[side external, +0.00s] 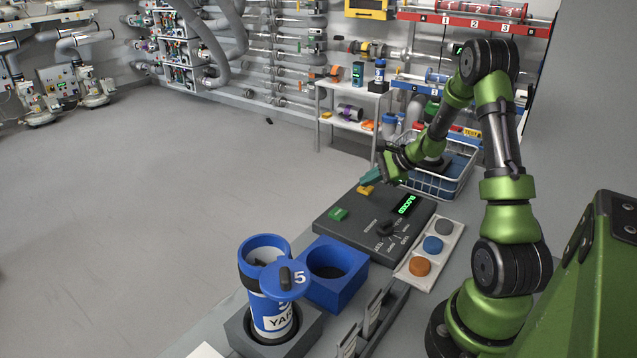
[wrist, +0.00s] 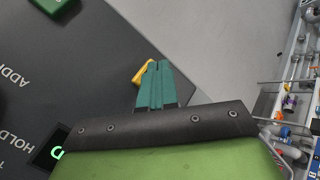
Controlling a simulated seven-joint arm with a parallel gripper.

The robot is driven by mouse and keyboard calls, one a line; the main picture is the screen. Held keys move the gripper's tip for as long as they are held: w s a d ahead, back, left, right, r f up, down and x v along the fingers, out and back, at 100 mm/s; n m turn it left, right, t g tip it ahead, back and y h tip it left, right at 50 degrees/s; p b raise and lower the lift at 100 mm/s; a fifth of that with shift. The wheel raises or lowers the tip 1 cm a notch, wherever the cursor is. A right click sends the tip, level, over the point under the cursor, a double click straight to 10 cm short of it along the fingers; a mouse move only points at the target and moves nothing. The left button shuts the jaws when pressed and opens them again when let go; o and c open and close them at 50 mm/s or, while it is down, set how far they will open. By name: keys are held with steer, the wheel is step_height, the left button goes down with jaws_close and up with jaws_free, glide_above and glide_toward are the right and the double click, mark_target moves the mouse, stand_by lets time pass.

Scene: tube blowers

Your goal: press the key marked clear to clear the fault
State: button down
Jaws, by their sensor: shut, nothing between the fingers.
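A dark control panel (side external: 345,232) lies on the bench, with a green key (side external: 338,214) and a yellow key (side external: 365,190) on its far side. No legible "clear" marking shows on either key. A lit green display (side external: 404,205) seems to read "BLOCKED". My gripper (side external: 368,179), with teal fingers, is shut and empty, its tips at the yellow key. In the wrist view the fingertips (wrist: 158,66) overlap the yellow key (wrist: 139,74) and hide part of it; I cannot tell if they touch. The green key (wrist: 52,4) shows at the top left.
A black knob (side external: 388,229) sits on the panel. A tray with grey, blue and orange discs (side external: 421,266) is to its right. A blue canister (side external: 268,290) and a blue block with a hole (side external: 335,293) stand in front. A wire basket (side external: 440,183) stands behind.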

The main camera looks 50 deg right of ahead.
mark_target(369, 189)
steer(key=shift+f, duration=0.2)
stand_by(0.3)
steer(key=shift+r, duration=0.85)
steer(key=shift+r, duration=2.5)
